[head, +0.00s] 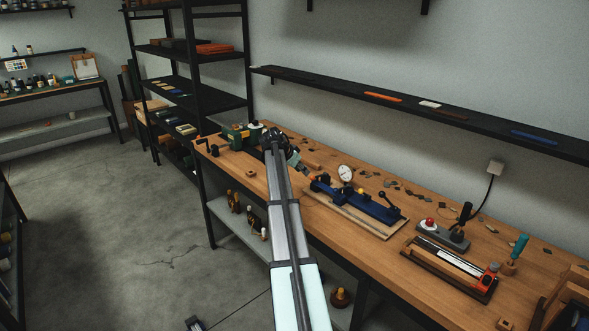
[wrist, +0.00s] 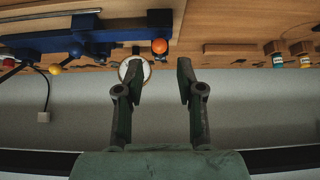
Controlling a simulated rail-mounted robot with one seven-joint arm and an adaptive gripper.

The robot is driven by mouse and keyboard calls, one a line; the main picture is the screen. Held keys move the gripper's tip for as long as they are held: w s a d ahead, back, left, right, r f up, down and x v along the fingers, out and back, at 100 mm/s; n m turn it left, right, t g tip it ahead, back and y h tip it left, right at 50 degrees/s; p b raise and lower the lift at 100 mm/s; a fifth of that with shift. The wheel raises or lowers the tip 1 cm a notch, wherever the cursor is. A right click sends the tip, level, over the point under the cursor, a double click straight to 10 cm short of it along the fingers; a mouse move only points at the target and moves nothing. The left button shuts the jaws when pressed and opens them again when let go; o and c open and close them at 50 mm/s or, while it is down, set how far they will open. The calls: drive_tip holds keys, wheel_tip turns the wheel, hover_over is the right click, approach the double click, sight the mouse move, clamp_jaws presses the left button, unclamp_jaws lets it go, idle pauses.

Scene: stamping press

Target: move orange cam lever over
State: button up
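The blue press fixture (head: 365,205) sits on a light board on the workbench. In the wrist view, where the bench appears at the top, the blue fixture (wrist: 90,38) carries an orange ball knob (wrist: 159,46), which looks like the end of the cam lever. A small orange patch (head: 303,172) shows beside my gripper (head: 307,175) in the head view. My gripper (wrist: 160,75) is open, its two dark fingers apart with nothing between them. The lever's shaft is not clearly seen.
A white dial gauge (head: 345,172) stands at the fixture; its face (wrist: 134,70) is partly behind my left finger. A yellow knob (wrist: 54,69) is further left. A green machine (head: 240,135) stands at the bench's far end. Small dark pieces lie behind the fixture.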

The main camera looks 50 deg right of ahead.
sight(311, 177)
drive_tip(key=x, duration=0.4)
drive_tip(key=b+x, duration=0.1)
drive_tip(key=x, duration=0.3)
drive_tip(key=shift+d+r, duration=0.25)
drive_tip(key=shift+s, duration=0.1)
drive_tip(key=c, duration=0.6)
